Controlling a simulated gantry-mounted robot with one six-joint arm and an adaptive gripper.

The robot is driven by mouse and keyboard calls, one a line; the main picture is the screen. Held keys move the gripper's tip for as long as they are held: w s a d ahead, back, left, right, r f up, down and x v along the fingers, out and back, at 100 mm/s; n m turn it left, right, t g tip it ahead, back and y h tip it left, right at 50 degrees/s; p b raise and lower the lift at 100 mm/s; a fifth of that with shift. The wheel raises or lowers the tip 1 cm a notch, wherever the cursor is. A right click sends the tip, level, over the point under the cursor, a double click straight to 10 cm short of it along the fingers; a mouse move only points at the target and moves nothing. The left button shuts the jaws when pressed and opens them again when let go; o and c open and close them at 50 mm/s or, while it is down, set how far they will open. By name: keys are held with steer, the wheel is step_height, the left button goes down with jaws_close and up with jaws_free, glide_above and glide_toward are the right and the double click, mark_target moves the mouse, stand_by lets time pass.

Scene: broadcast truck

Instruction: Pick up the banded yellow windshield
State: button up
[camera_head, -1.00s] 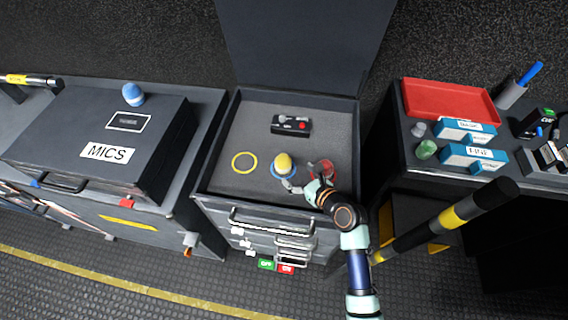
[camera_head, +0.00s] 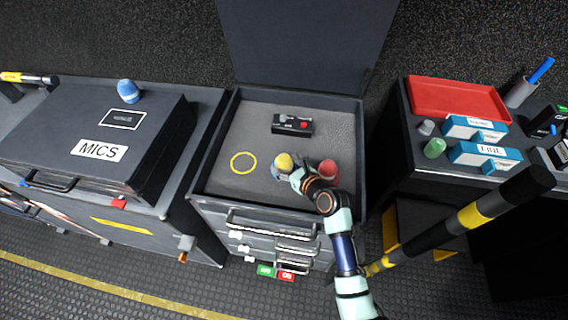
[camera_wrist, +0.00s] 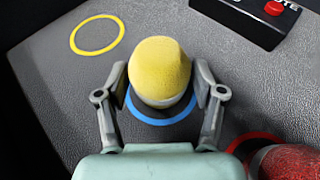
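The yellow windshield (camera_head: 284,161) is a rounded foam cap with a pale band near its base. It stands upright inside the blue ring on the grey work surface, as the wrist view shows its yellow top (camera_wrist: 160,70) and the blue ring (camera_wrist: 160,121). My gripper (camera_head: 288,170) is low at the windshield. In the wrist view its two fingers (camera_wrist: 160,88) stand open on either side of the windshield, with a narrow gap on each side. The lower part of the windshield is partly hidden.
A red windshield (camera_head: 328,170) stands close to the right of my gripper, in a red ring (camera_wrist: 247,142). An empty yellow ring (camera_head: 243,153) lies to the left. A black box with a red button (camera_head: 292,124) is behind. A blue windshield (camera_head: 128,91) sits on the MICS case (camera_head: 150,125).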

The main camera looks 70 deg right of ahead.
mark_target(286, 160)
steer(key=c, duration=0.3)
step_height(286, 160, up, 20)
steer(key=p, duration=1)
